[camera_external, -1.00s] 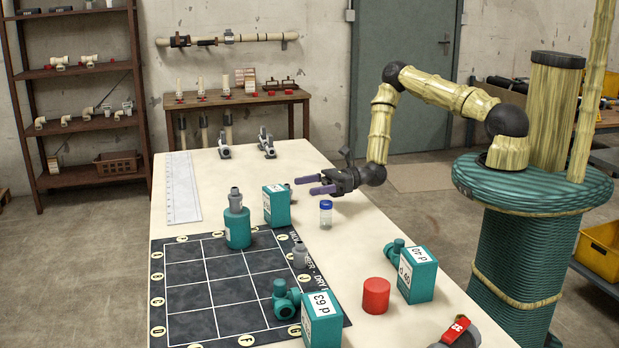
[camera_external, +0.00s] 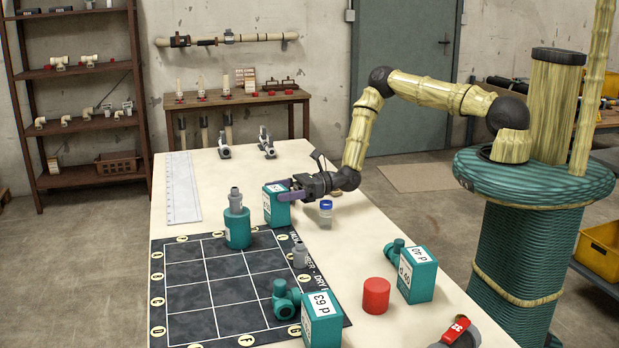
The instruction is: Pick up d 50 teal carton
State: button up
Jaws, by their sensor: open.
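A teal carton (camera_external: 275,212) with a white label stands upright at the grid mat's far right corner; its label is too small to read. My gripper (camera_external: 286,190) is open at the carton's upper part, with its purple fingers pointing left. The near finger overlaps the carton's top right in the picture; the far finger is partly hidden, and I cannot tell whether either touches. Another teal carton (camera_external: 322,326), marked d 63, stands at the front. A third teal carton (camera_external: 420,281) stands at the right, its top label looking like d 40.
A clear vial with a blue cap (camera_external: 326,213) stands just below my gripper. A teal cylinder with a grey fitting (camera_external: 237,228) stands left of the far carton. A red cylinder (camera_external: 376,296) and teal fittings (camera_external: 285,300) stand nearer.

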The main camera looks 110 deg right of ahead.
aim_at(266, 193)
jog(key=w, duration=0.3)
jog(key=shift+w+a, duration=0.25)
jog(key=shift+w, duration=0.05)
jog(key=c, duration=1.2)
